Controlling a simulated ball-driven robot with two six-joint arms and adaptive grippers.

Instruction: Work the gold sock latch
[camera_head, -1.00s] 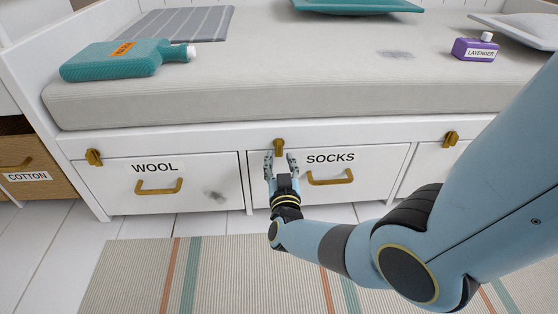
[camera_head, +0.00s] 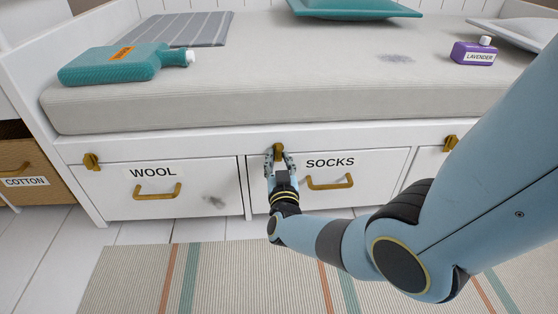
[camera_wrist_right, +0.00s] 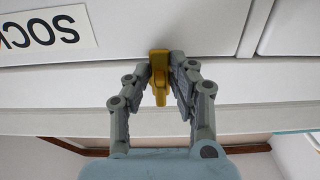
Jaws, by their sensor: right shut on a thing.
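The gold sock latch (camera_head: 278,151) sits at the top left of the white socks drawer (camera_head: 376,163), on the frame under the cushion. My right gripper (camera_head: 279,162) reaches up to it from below, with a finger on each side. In the right wrist view, the latch (camera_wrist_right: 159,75) stands between the two fingers of my right gripper (camera_wrist_right: 162,80), which is shut on it. The drawer's gold handle (camera_head: 330,182) is just right of the gripper. The drawer front looks flush with its neighbour. My left gripper is not in view.
The wool drawer (camera_head: 110,196) has its own gold latch (camera_head: 91,161) and handle. Another gold latch (camera_head: 450,142) is at the right, beside my right arm. A teal bottle (camera_head: 118,66) and a purple lavender bottle (camera_head: 474,53) lie on the cushion above. A striped rug (camera_head: 130,280) covers the floor.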

